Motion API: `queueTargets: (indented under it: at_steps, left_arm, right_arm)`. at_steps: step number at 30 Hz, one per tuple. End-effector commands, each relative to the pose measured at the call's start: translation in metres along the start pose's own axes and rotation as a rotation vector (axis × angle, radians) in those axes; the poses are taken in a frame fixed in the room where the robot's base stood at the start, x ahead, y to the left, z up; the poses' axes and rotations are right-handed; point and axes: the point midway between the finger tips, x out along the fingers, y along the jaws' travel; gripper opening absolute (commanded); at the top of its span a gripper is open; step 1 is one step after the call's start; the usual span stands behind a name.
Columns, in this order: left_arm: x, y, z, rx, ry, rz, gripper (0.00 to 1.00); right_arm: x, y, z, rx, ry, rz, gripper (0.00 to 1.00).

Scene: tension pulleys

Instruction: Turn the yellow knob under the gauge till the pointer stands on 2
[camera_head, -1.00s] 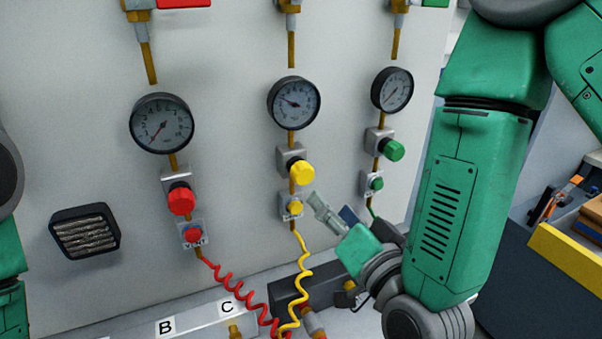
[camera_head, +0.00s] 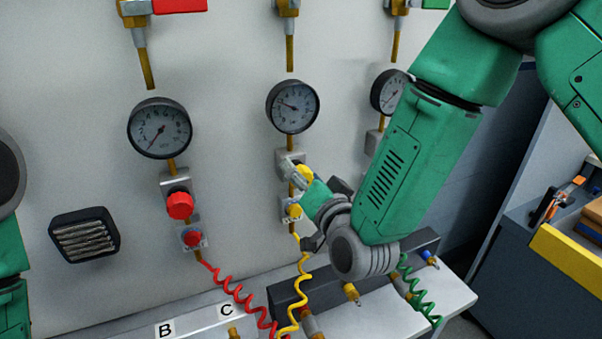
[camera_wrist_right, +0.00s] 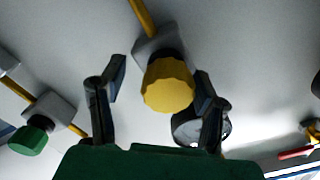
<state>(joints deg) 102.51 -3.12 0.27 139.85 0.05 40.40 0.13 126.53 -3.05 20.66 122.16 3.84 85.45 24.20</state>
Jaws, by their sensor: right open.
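The yellow knob (camera_head: 304,173) is on the grey valve block under the middle gauge (camera_head: 292,106), partly hidden by my right gripper in the head view. In the right wrist view the yellow knob (camera_wrist_right: 168,85) lies between the two open fingers, nearer the right one. My right gripper (camera_head: 298,168) is open at the knob; I cannot tell whether a finger touches it. The gauge's pointer leans to the upper left; the numbers are too small to read surely. My left gripper is not in view.
A smaller yellow button (camera_head: 294,211) sits just below the knob. A red knob (camera_head: 180,205) under the left gauge (camera_head: 160,128) is to the left. The right gauge (camera_head: 388,92) is partly behind my arm. Coiled hoses (camera_head: 303,285) hang below.

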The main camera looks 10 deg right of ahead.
Motion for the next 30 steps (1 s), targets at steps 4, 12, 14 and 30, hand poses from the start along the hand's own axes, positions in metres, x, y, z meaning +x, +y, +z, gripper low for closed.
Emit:
queueTargets:
  at_steps: [4, 12, 14, 30]
  left_arm:
    - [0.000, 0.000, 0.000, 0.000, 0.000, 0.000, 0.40]
    - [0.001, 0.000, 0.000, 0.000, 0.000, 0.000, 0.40]
    - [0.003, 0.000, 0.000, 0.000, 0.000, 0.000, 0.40]
    - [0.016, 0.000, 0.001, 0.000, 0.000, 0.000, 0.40]
  right_arm:
    - [0.001, -0.002, 0.002, -0.001, -0.001, 0.000, 0.36]
    - [0.001, -0.001, 0.004, -0.010, -0.006, 0.003, 0.05]
    - [0.001, -0.001, 0.005, -0.044, -0.007, 0.001, 0.05]
    - [0.000, 0.000, 0.007, -0.454, -0.016, 0.003, 0.05]
